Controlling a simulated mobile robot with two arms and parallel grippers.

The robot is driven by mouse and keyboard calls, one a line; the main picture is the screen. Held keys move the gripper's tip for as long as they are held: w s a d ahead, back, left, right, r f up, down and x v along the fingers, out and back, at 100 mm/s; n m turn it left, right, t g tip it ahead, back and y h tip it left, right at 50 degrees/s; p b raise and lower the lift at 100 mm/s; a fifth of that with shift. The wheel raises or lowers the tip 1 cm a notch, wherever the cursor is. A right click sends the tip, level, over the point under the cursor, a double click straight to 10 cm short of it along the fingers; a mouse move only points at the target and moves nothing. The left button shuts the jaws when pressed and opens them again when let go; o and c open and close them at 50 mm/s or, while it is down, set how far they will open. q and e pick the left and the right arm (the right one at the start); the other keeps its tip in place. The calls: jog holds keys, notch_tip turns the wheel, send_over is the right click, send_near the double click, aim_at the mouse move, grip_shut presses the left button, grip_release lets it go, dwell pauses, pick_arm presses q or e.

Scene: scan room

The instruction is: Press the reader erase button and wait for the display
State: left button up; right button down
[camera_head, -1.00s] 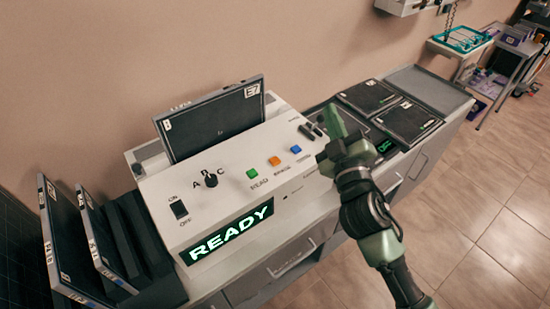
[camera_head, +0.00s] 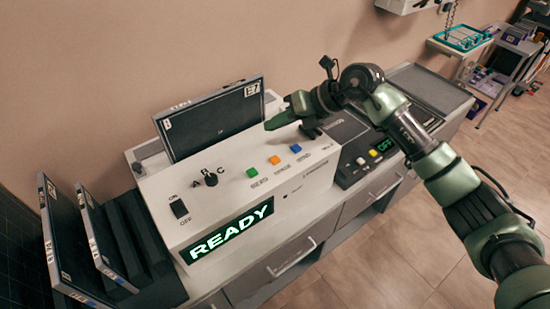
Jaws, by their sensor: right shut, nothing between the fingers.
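The reader (camera_head: 222,210) is a white box on the counter with a sloped front. Its display (camera_head: 231,232) shows READY in bright letters. Three buttons sit in a row on its panel: green (camera_head: 252,173), orange (camera_head: 274,160) and blue (camera_head: 296,148). The labels under them are too small to read surely, so I cannot confirm which is erase. My right gripper (camera_head: 270,124) is shut and empty. Its tip hovers over the back of the panel, just above the orange button in the picture, with no contact visible. My left gripper is out of view.
A dark cassette (camera_head: 212,131) stands upright in the reader's top. A knob (camera_head: 210,179) and an on/off switch (camera_head: 179,209) are left of the buttons. More cassettes stand in a rack (camera_head: 150,268) at left.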

aim_at(279, 160)
jog(key=shift+w+d+f+h, duration=0.15)
jog(key=shift+d+h, duration=0.15)
jog(key=shift+d, duration=0.2)
jog(key=shift+f, duration=0.1)
jog(key=shift+f+b, duration=2.75)
jog(key=shift+f, duration=1.6)
jog(key=shift+f+b, duration=0.3)
jog(key=shift+f, duration=0.05)
